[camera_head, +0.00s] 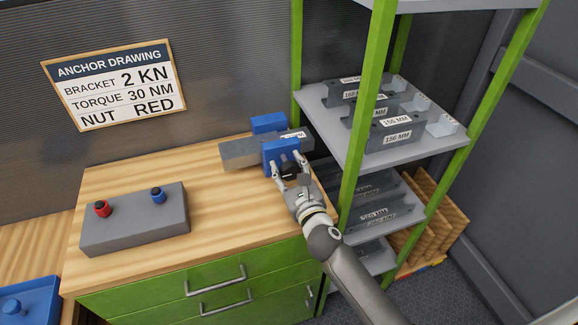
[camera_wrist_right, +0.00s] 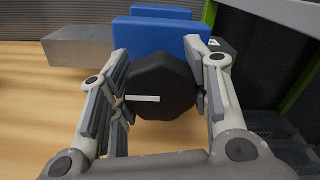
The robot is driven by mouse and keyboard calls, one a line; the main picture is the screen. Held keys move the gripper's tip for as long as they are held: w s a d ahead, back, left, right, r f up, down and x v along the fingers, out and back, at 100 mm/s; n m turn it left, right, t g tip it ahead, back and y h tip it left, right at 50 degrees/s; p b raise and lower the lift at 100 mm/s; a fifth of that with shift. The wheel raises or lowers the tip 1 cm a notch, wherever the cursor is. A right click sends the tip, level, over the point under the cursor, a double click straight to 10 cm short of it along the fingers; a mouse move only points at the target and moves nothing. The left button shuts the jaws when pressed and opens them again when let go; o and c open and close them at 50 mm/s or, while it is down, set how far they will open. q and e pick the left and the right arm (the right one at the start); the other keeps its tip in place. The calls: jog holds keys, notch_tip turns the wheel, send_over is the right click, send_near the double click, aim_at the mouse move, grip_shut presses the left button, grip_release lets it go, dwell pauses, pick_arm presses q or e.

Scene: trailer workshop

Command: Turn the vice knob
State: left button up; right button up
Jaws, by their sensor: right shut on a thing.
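The blue vice (camera_head: 280,155) stands at the back right of the wooden bench, with a grey bar (camera_head: 238,152) between its jaws. The bar carries a white label. The black vice knob (camera_wrist_right: 165,88) faces the right wrist camera and has a white line mark lying about level. In the head view the knob (camera_head: 290,168) is partly hidden by my right gripper (camera_head: 289,168). My right gripper (camera_wrist_right: 165,100) has one finger on each side of the knob and is shut on it. My left gripper is in neither view.
A grey block (camera_head: 135,230) with a red nut (camera_head: 102,208) and a blue nut (camera_head: 158,195) lies on the bench (camera_head: 225,225). A green shelf rack (camera_head: 357,170) with labelled brackets (camera_head: 385,132) stands close to the right. A blue tray (camera_head: 30,300) is at lower left.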

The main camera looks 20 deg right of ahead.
jog(key=n+p, duration=0.2)
jog(key=n, duration=0.1)
jog(key=n+p, duration=0.1)
jog(key=shift+s+r+n, duration=0.1)
jog(key=shift+r+n, duration=0.15)
jog(key=shift+n, duration=0.15)
jog(key=shift+n+p, duration=1.15)
jog(key=shift+n, duration=0.55)
jog(key=shift+r, duration=0.1)
jog(key=o, duration=1)
jog(key=shift+w+f, duration=0.25)
jog(key=shift+w, duration=0.05)
jog(key=shift+s, duration=0.1)
